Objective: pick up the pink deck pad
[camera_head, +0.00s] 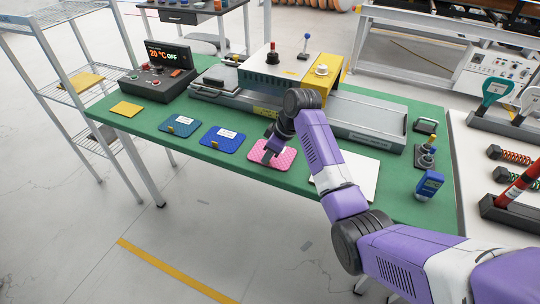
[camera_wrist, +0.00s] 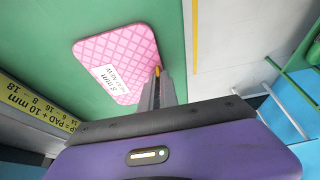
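The pink deck pad (camera_head: 286,160) lies flat on the green table near its front edge, with a quilted surface. In the wrist view the pad (camera_wrist: 120,52) shows a white label with "8 mm" on it. My gripper (camera_head: 268,157) points down over the pad and hides part of it. In the wrist view my fingertips (camera_wrist: 158,72) are beside the pad's edge, overlapping it slightly.
Two blue pads (camera_head: 224,138) and a yellow pad (camera_head: 126,109) lie left on the green table (camera_head: 200,180). A white sheet (camera_head: 358,178) lies right of the pink pad. Behind stands a grey and yellow machine (camera_head: 330,75). A blue handheld device (camera_head: 430,185) stands at the right.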

